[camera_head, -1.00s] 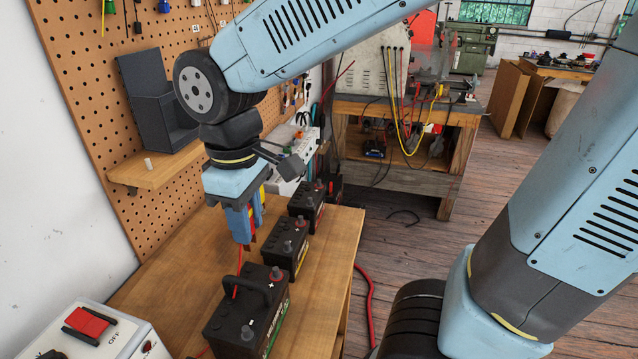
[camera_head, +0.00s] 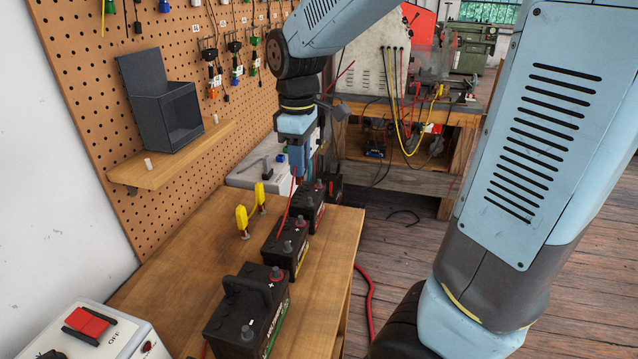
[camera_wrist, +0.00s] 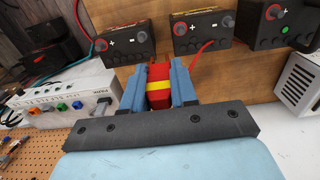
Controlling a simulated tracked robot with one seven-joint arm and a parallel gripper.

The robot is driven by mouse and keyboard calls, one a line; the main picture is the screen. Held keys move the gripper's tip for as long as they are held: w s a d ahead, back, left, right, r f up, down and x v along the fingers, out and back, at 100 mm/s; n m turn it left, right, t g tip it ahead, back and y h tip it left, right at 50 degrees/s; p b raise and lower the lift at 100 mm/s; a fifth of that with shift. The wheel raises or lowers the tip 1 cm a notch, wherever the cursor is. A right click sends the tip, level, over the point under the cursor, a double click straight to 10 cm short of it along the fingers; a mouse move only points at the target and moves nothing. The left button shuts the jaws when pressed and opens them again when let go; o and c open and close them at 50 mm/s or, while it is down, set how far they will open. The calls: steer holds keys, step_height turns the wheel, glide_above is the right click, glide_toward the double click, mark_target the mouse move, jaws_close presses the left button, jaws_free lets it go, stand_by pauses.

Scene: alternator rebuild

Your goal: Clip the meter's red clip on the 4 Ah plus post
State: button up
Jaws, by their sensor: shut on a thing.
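My gripper (camera_wrist: 158,70) is shut on the red clip (camera_wrist: 158,96), which has a yellow band and sits between the blue fingers. In the head view my gripper (camera_head: 298,172) is above the far end of the battery row, and the clip is mostly hidden. A red lead (camera_head: 287,210) hangs below it. Black batteries stand in a row: a front one (camera_head: 232,322), a middle one (camera_head: 285,250), a farther one (camera_head: 308,208) and a far one (camera_head: 334,187). Their posts bear plus and minus marks. I cannot read which battery is 4 Ah. The clip appears apart from the posts.
Two yellow upright pieces (camera_head: 242,222) stand on the wooden bench (camera_head: 180,265) left of the batteries. A pale box (camera_head: 250,175) with coloured knobs is at the bench's far end. A pegboard (camera_head: 85,130) with a shelf borders the left. A white switch box (camera_head: 110,335) is front left.

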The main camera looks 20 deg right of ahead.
glide_toward(319, 180)
step_height(319, 180, down, 2)
steer(key=shift+w+d+f, duration=0.1)
steer(key=shift+f, duration=0.65)
steer(key=shift+f, duration=0.1)
steer(key=shift+f, duration=1)
steer(key=o, duration=0.8)
steer(key=shift+o, duration=0.2)
step_height(319, 180, up, 9)
steer(key=shift+f, duration=0.2)
